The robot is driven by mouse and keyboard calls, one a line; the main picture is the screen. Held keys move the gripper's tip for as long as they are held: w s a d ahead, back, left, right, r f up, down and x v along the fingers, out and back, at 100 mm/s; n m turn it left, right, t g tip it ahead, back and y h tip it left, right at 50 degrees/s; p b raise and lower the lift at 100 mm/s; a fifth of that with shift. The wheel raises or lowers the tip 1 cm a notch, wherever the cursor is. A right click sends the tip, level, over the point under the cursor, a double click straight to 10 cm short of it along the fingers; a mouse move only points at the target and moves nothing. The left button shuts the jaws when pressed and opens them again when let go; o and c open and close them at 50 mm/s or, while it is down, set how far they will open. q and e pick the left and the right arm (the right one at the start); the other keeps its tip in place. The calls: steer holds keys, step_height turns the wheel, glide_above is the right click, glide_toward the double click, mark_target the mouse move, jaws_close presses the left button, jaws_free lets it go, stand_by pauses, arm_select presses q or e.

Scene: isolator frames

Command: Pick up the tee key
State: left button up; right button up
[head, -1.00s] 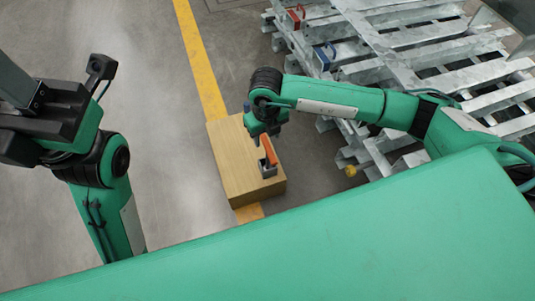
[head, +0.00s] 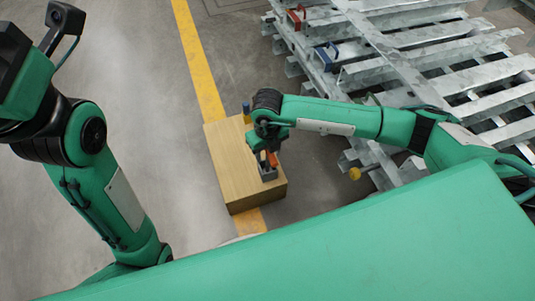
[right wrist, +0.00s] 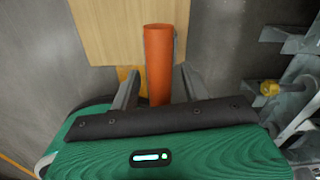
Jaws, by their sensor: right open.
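The orange bar that I take to be the tee key's handle (head: 272,159) stands at a grey holder (head: 268,173) on a wooden box (head: 228,150). My right gripper (head: 265,150) is over the box at the handle. In the right wrist view the orange handle (right wrist: 159,55) lies between the two open grey fingers (right wrist: 160,88), with a gap visible on its left side. The handle's lower part is hidden behind the gripper body. My left arm (head: 95,150) is at the left of the head view; its fingers are out of frame.
Stacked galvanised metal frames (head: 400,75) stand right of the box, with red (head: 296,19) and blue (head: 325,58) clamp-like parts. A yellow knob (head: 355,173) sticks out near their lower edge. A small blue upright thing (head: 246,110) is at the box's far side. The floor left is clear.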

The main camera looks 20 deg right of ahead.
jaws_close()
steer(key=shift+r, duration=0.1)
